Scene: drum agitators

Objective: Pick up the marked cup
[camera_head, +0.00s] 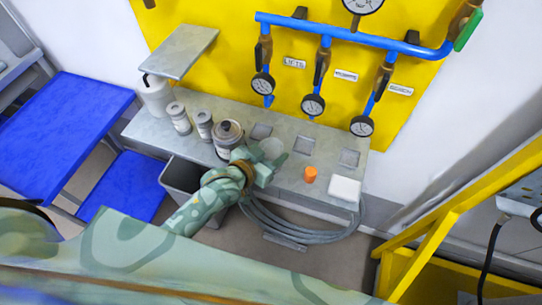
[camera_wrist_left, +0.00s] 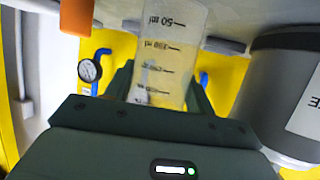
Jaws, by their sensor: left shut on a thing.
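The marked cup (camera_head: 273,147) is a clear, pale cup at the bench, in the head view. In the left wrist view it shows large (camera_wrist_left: 165,45), with dark measuring lines and "50 ml" on its side. My left gripper (camera_head: 264,161) has its fingers on either side of the cup and is shut on it. The fingers partly hide the cup's lower part in the head view. I cannot tell whether the cup touches the bench. My right gripper is not in view.
The grey bench (camera_head: 330,137) has several square recesses. A lidded can (camera_head: 228,138) stands just left of the cup, with smaller jars (camera_head: 179,118) beyond. An orange piece (camera_head: 310,174) and a white block (camera_head: 344,189) lie to the right. Blue pipes with gauges (camera_head: 312,104) rise behind.

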